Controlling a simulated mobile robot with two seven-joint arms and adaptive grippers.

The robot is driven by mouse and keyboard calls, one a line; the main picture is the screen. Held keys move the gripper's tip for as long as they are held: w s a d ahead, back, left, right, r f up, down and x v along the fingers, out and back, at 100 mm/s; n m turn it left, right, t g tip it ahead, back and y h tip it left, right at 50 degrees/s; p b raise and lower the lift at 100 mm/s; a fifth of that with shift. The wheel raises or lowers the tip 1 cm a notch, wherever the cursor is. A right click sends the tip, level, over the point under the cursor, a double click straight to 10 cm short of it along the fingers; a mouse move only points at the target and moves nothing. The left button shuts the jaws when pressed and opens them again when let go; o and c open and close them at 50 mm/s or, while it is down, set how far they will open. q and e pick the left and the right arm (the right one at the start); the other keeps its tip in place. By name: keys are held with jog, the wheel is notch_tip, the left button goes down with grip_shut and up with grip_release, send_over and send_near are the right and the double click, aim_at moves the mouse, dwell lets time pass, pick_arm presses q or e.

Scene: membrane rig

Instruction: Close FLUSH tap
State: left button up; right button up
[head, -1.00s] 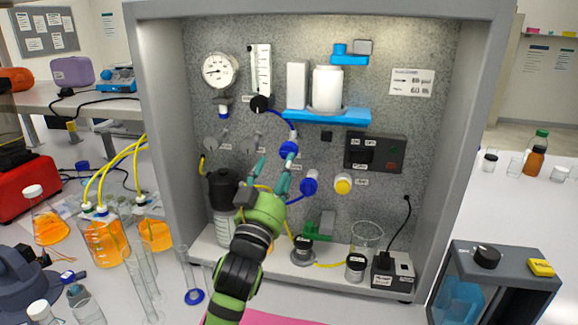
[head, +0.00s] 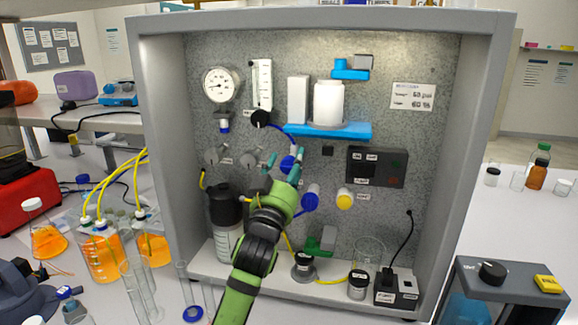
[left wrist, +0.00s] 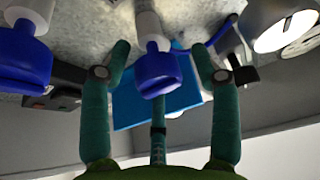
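Several taps sit on the grey speckled panel of the rig; their small labels are too small to read, so I cannot tell which says FLUSH. A blue tap knob (head: 287,164) is in the middle, with a second blue knob (head: 311,196) lower right and a yellow-capped knob (head: 345,200) beside that. My left gripper (head: 283,168) is at the middle blue knob. In the left wrist view that knob (left wrist: 156,76) lies between the spread green fingers (left wrist: 160,75), with gaps on both sides. The other blue knob (left wrist: 24,58) is at the left there. My right gripper is out of view.
Two grey knobs (head: 216,157) are left of my gripper. A blue shelf (head: 350,131) with a white canister is above right. A black-lidded bottle (head: 225,210) stands below left. Glassware and a beaker (head: 369,257) stand low around the rig.

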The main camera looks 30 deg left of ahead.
pick_arm(q)
jog(key=c, duration=0.9)
jog(key=shift+r, duration=0.1)
jog(key=shift+c, duration=0.3)
